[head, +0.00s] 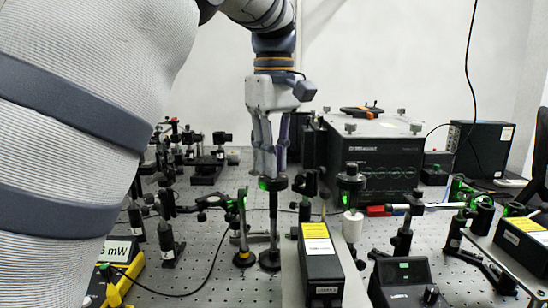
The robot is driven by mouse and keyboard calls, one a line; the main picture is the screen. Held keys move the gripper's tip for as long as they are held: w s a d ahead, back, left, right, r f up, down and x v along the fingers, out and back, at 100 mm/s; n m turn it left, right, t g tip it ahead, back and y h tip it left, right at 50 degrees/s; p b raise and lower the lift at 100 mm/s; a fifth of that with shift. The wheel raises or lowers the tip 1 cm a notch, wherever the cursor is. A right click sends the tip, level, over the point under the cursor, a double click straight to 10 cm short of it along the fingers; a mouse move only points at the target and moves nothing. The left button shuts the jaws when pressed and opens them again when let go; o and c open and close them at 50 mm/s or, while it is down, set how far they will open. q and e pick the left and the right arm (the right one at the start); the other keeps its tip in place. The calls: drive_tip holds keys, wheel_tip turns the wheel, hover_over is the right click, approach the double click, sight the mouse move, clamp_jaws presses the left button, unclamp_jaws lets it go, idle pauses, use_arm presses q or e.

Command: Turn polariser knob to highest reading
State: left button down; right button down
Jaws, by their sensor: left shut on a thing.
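My left gripper (267,168) reaches down from the top centre, its fingers pointing at the bench. It is shut on the polariser knob (273,184), a dark round piece with a green glow on top of a post. The fingers hide part of the knob, and its angle cannot be made out. A meter (117,250) with a white display and a yellow case stands at the lower left. The display shows "mW" with a digit before it that looks like 5; my arm covers its left part. My right gripper is not in view.
The perforated optical bench (200,262) is crowded with posts and mounts. A black box with a yellow label (318,255) stands in front of the knob. A large black instrument (373,158) is behind to the right. A cable (190,290) lies on the bench near the meter.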

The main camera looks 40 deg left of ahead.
use_arm(q)
drive_tip(key=m, duration=0.4)
drive_tip(key=shift+m, duration=2.1)
drive_tip(key=c, duration=1.6)
unclamp_jaws()
drive_tip(key=shift+o, duration=0.2)
wheel_tip(320, 180, up, 8)
drive_tip(key=shift+f, duration=0.2)
